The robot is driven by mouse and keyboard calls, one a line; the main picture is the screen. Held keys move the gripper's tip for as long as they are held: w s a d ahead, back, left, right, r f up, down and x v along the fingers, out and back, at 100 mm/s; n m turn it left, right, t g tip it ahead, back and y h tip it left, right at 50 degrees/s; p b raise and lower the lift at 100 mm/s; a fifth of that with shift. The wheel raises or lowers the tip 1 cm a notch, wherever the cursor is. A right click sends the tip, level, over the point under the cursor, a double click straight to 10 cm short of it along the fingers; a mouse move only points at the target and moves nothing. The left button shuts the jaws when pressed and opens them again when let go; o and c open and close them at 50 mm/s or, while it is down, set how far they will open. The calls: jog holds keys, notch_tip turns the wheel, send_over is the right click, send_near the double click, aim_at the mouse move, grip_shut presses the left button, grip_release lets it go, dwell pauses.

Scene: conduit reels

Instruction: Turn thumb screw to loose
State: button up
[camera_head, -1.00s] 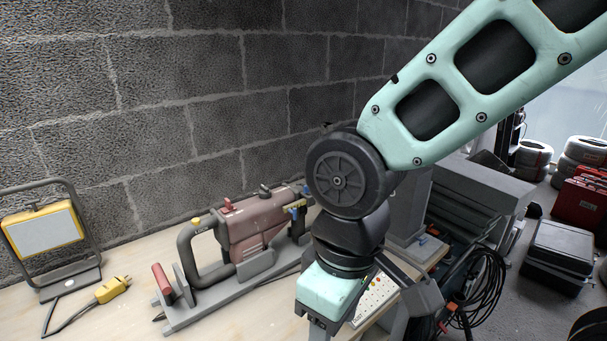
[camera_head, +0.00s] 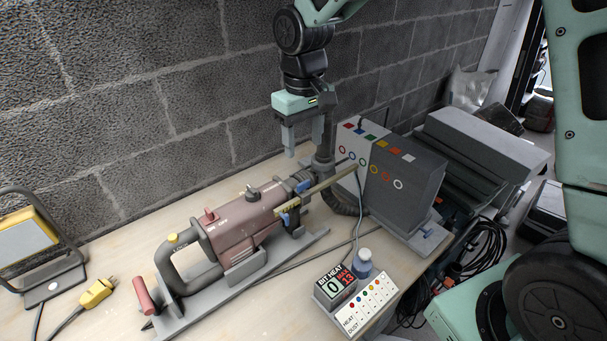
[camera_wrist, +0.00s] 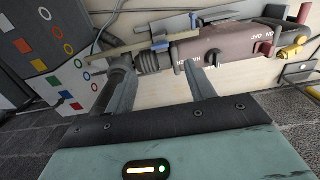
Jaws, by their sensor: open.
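The maroon power tool (camera_head: 245,220) lies on the workbench with its nose pointing right. A tan rod (camera_head: 318,189) runs along its front end. Small blue parts (camera_head: 302,186) sit where the rod meets the tool; one may be the thumb screw, but I cannot tell for sure. My gripper (camera_head: 304,150) is open and empty, pointing down beyond the tool's nose, near the wall. In the wrist view, the open fingers (camera_wrist: 165,75) reach toward the tool's front collar, and a blue part (camera_wrist: 161,46) shows beyond them, apart from both fingers.
A grey box with coloured rings (camera_head: 400,165) stands right of the nose, with a dark hose beside it. A yellow plug (camera_head: 97,292) and work lamp (camera_head: 25,240) are left.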

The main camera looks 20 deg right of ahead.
aim_at(304, 183)
notch_tip(304, 183, down, 11)
jog(key=shift+r+p, duration=0.2)
jog(key=shift+p, duration=0.55)
jog(key=c, duration=1)
